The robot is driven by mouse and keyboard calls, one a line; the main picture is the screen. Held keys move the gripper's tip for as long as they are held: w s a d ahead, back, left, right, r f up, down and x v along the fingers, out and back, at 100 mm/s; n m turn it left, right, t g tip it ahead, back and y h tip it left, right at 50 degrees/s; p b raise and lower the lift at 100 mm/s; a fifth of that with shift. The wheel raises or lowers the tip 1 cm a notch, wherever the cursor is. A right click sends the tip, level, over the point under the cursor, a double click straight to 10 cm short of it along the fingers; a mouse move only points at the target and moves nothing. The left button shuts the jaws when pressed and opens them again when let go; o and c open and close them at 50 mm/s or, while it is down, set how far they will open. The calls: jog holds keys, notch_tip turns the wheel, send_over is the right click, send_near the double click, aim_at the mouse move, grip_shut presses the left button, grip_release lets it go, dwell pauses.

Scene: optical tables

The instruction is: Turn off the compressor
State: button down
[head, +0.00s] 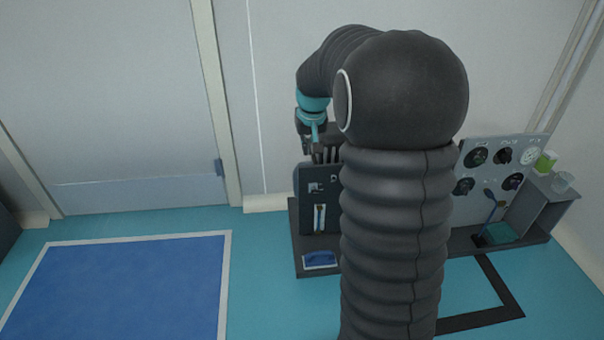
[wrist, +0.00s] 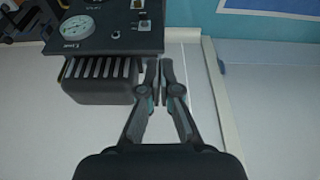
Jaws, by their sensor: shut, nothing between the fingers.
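A dark unit (head: 306,185) with a control panel, which looks like the compressor, stands against the wall in the head view, partly hidden behind my arm. The wrist view shows a dark panel (wrist: 102,43) with a round white gauge (wrist: 77,27) and small switches or knobs, beside a ribbed dark housing (wrist: 100,90). I cannot tell which of these controls is the power switch. My gripper (wrist: 166,70) is shut and empty, its fingertips just right of the ribbed housing and panel edge in the wrist view. In the head view my gripper (head: 310,148) is above the unit.
A door (head: 110,100) fills the left wall. The blue floor mat (head: 130,290) is clear.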

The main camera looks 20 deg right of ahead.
send_over(314, 191)
notch_tip(314, 191, down, 7)
jog(key=shift+s+d+r+m+g, duration=0.1)
jog(key=shift+d+r+m+g, duration=0.05)
jog(key=shift+m+g, duration=0.15)
jog(key=x, duration=0.9)
jog(key=shift+f, duration=0.3)
jog(key=f, duration=0.1)
jog(key=s+f, duration=0.1)
jog(key=f, duration=0.1)
jog(key=shift+s, duration=0.1)
jog(key=shift+s+a+f, duration=0.25)
jog(key=shift+f, duration=0.15)
jog(key=shift+b, duration=0.4)
